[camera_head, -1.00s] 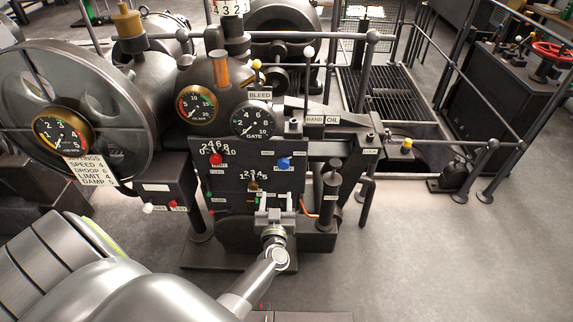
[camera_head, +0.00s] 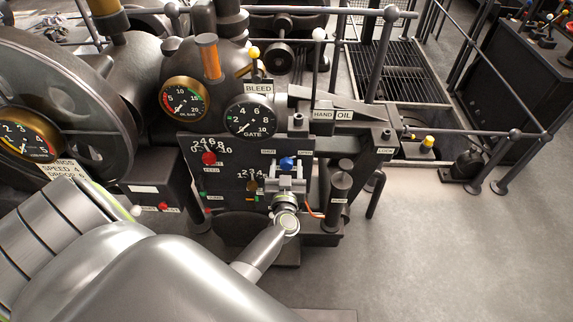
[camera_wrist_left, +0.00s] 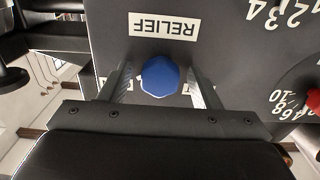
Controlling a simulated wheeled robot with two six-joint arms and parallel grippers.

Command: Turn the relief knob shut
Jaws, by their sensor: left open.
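The relief knob (camera_head: 287,162) is a small blue faceted knob on the dark control panel (camera_head: 230,177), between two small white labels. In the left wrist view the blue knob (camera_wrist_left: 160,77) lies between the two fingers, beside an upside-down RELIEF label (camera_wrist_left: 163,26). My left gripper (camera_head: 286,172) is open, right in front of the knob, with a finger on either side. Gaps show between knob and fingers in the wrist view. How deep the fingertips reach around it I cannot tell. My right gripper is not in view.
A red knob (camera_head: 208,158) with a number scale and a lower brown knob (camera_head: 252,186) share the panel. Right of my gripper stands a dark cylinder (camera_head: 340,185). Above are the gate gauge (camera_head: 250,118) and the HAND OIL lever. Open floor (camera_head: 440,250) lies to the right.

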